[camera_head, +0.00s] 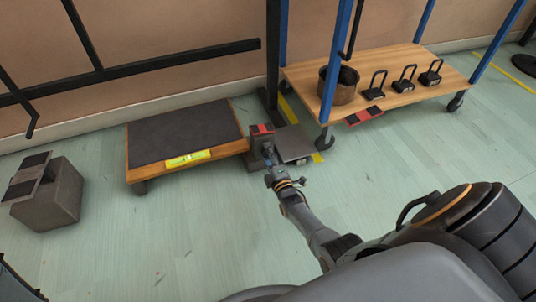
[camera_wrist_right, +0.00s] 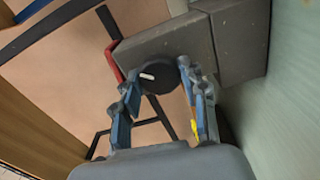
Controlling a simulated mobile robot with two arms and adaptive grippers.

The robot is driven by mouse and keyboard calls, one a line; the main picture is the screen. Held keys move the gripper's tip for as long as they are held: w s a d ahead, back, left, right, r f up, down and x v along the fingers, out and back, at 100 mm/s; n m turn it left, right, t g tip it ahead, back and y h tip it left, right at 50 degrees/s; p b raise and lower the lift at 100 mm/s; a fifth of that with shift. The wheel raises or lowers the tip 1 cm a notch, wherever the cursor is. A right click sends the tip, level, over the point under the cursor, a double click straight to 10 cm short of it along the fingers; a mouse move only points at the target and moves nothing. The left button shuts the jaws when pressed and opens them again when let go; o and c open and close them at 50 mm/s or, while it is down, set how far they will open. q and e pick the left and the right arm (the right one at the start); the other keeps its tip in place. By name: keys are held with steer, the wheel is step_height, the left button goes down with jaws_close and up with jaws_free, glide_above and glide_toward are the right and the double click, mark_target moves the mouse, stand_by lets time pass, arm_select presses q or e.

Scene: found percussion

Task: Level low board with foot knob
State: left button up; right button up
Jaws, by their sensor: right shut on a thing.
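The low board (camera_head: 145,174) is a wooden platform with a dark top, standing on the floor left of centre in the head view. A yellow level (camera_head: 187,158) lies along its front edge; its bubble is too small to read. The black round foot knob (camera_wrist_right: 157,77) with a white mark shows in the right wrist view, against a grey block (camera_wrist_right: 180,40). My right gripper (camera_head: 268,152) is at the board's right end, and its fingers (camera_wrist_right: 160,82) are shut on the knob from both sides. In the head view the gripper hides the knob. My left gripper is out of view.
A wheeled wooden cart (camera_head: 430,82) with a brown pot (camera_head: 338,86) and several black handled weights (camera_head: 404,80) stands at the back right. A grey block (camera_head: 55,200) stands at the left. A grey plate (camera_head: 294,143) lies right of my gripper. The front floor is clear.

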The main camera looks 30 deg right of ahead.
steer(key=shift+n, duration=1.6)
steer(key=o, duration=1.2)
steer(key=shift+c, duration=0.2)
